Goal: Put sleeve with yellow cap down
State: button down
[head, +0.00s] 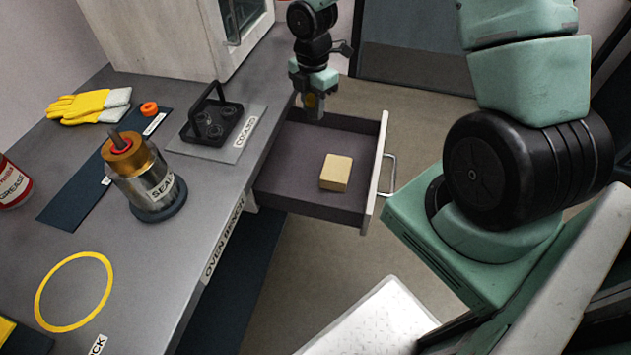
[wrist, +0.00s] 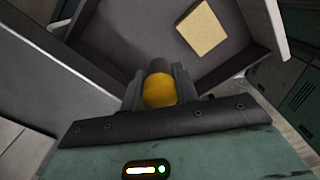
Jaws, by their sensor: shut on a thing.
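My gripper (head: 313,103) is shut on the sleeve with the yellow cap (head: 310,101). In the wrist view, the round yellow cap (wrist: 158,90) faces the camera between the two fingers, with a dark grey part of the sleeve behind it. Most of the sleeve is hidden by the fingers. In the head view, my gripper is over the far end of the open drawer (head: 268,188). I cannot tell whether the sleeve touches the drawer.
A tan block (head: 336,172) lies in the drawer; the floor around it is bare.

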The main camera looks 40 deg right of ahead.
jog(key=f+n+b, duration=0.1)
jog(key=f+n, duration=0.1)
jog(key=d+f+n+b, duration=0.1)
jog(key=f+b, duration=0.1)
jog(key=shift+s+f+n, duration=0.1)
jog(key=shift+f+n, duration=0.05)
jog(key=shift+n, duration=0.25)
jog(key=f+n+b, duration=0.1)
jog(key=n, duration=0.1)
jog(key=b, duration=0.3)
send_near(319, 157)
notch_tip(319, 157, down, 6)
jog(key=shift+r, duration=0.15)
jog(key=c, duration=1.1)
grip_release()
jog(key=shift+f, duration=0.2)
jog(key=shift+r, duration=0.1)
